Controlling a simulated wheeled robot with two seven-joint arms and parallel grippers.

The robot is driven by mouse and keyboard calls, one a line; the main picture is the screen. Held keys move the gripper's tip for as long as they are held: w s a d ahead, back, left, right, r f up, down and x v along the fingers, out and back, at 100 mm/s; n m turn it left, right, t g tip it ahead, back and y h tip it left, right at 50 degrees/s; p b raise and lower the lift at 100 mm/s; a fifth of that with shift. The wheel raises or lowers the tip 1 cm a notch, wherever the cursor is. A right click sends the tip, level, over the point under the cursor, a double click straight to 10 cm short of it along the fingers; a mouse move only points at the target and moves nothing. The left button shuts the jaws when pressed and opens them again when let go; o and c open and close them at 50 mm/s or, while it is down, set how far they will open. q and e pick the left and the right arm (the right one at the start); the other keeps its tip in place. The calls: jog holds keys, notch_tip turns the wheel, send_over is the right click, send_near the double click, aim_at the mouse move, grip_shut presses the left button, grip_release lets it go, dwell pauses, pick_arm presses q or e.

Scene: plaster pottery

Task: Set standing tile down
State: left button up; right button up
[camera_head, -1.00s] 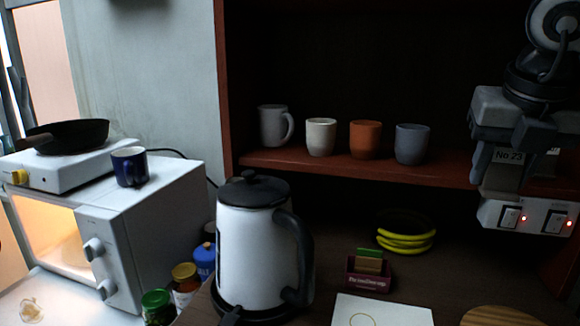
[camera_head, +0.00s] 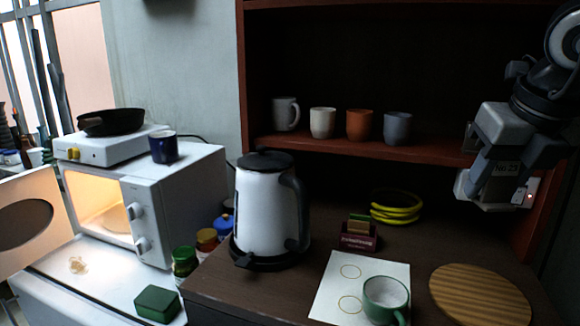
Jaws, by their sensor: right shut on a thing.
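My right gripper (camera_head: 494,182) is at the right, in front of the shelf's right end and above the counter. The tile appears clear of the counter. My left gripper is out of view.
A white wall switch (camera_head: 530,191) is close behind the gripper. Below are a round striped wooden board (camera_head: 480,293), a white sheet (camera_head: 338,285) with circles, and a green mug (camera_head: 385,297). A kettle (camera_head: 262,205) stands left. Several cups line the shelf (camera_head: 425,154).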

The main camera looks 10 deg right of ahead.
jog(key=a+f+n+g+y, duration=0.1)
jog(key=a+f+n+g, duration=0.1)
jog(key=a+f+n, duration=0.4)
jog(key=w+a+f+n+g+y, duration=0.1)
jog(key=a+f+n+g, duration=0.2)
jog(key=n, duration=0.9)
jog(key=w+a+f+n+g+y, duration=0.1)
jog(key=a+f+n+g+y, duration=0.1)
jog(key=a+f+n, duration=0.7)
jog(key=shift+w+a+n, duration=0.15)
jog(key=shift+a+n, duration=0.4)
jog(key=shift+n, duration=0.05)
jog(key=s+a+f+n+g+h, duration=0.1)
jog(key=s+a+f+n+h, duration=0.2)
jog(key=a+f+n, duration=0.3)
jog(key=s+a+n, duration=0.1)
jog(key=n, duration=0.3)
jog(key=shift+a+f+g, duration=0.25)
jog(key=shift+f+g, duration=0.15)
